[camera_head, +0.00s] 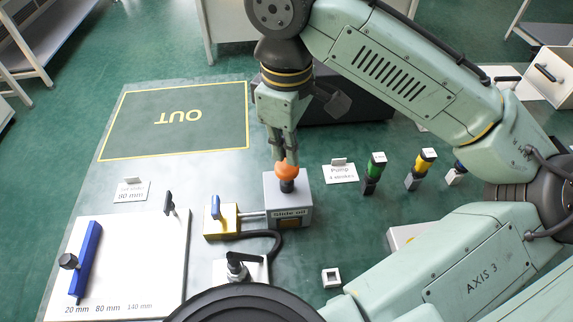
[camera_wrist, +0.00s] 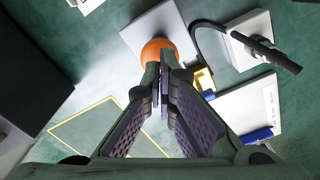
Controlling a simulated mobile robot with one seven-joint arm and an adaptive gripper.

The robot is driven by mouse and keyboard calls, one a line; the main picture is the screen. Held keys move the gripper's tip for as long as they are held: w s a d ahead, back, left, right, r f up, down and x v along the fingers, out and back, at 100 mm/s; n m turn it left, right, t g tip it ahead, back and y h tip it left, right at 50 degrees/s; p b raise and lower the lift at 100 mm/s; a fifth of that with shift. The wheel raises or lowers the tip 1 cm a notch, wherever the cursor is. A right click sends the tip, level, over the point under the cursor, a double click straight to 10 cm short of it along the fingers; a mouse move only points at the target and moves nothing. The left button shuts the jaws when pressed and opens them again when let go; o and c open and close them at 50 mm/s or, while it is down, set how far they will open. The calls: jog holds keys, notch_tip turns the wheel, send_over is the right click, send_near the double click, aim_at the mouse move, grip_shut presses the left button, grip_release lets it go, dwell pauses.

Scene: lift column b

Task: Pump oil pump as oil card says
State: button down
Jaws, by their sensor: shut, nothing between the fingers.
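The oil pump (camera_head: 287,212) is a grey block labelled "Slide oil", with an orange ball knob (camera_head: 287,171) on a short dark stem. The knob also shows in the wrist view (camera_wrist: 156,48). My gripper (camera_head: 285,157) is shut and empty, pointing down with its fingertips right over the knob. In the wrist view the fingertips (camera_wrist: 164,62) overlap the knob's edge; I cannot tell whether they touch it. The oil card (camera_head: 339,173) stands right of the pump and seems to read "Pump 4 strokes".
A yellow block with a blue lever (camera_head: 221,218) joins the pump's left side by a rod. A white panel with a blue slider (camera_head: 86,262) is at left, behind it a "80 mm" card (camera_head: 132,191). The OUT area (camera_head: 220,100) is empty.

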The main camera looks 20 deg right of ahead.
aim_at(287, 166)
jog(key=shift+f, duration=0.1)
dwell(0.3)
jog(key=shift+f+b, duration=1.05)
jog(key=shift+f, duration=0.8)
jog(key=shift+p, duration=0.3)
jog(key=shift+r+p, duration=2)
jog(key=shift+p, duration=0.05)
jog(key=shift+f, duration=0.2)
